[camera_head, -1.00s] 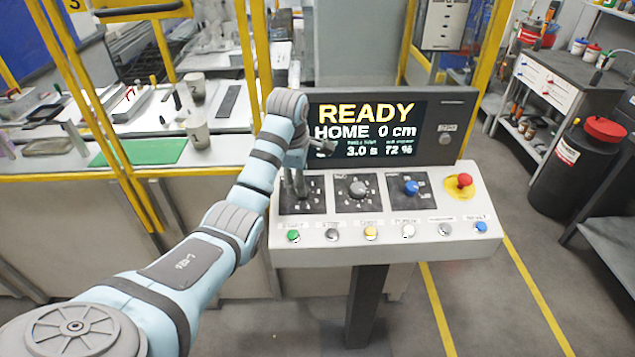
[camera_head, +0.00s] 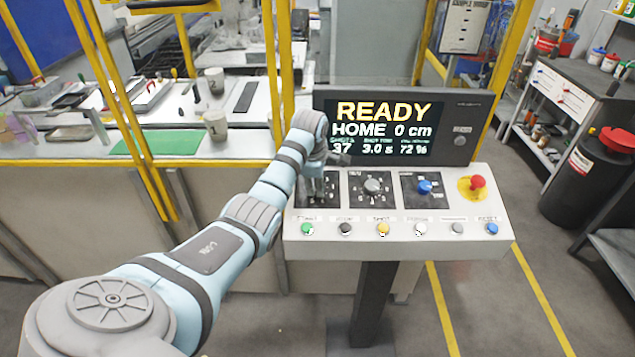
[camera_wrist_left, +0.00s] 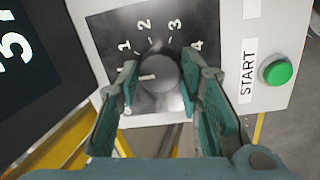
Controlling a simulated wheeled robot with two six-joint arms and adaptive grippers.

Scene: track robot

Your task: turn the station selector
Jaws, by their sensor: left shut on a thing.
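The station selector is a round grey knob (camera_wrist_left: 158,74) on a dark square plate with numbers around it, in the left wrist view. A short white mark on the knob lies toward the left of the picture. In the head view its plate (camera_head: 330,200) is the leftmost on the console, and the knob is mostly hidden by my gripper. My left gripper (camera_wrist_left: 160,82) points down onto the plate, with one green-padded finger on each side of the knob, shut on it. It also shows in the head view (camera_head: 317,190). My right gripper is out of view.
The console screen (camera_head: 385,125) reads READY, HOME 0 cm. Beside the selector are a grey knob (camera_head: 372,186), a blue knob (camera_head: 425,187) and a red mushroom button (camera_head: 477,182). Several push buttons line the front edge, including green START (camera_wrist_left: 278,71). Yellow posts stand behind.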

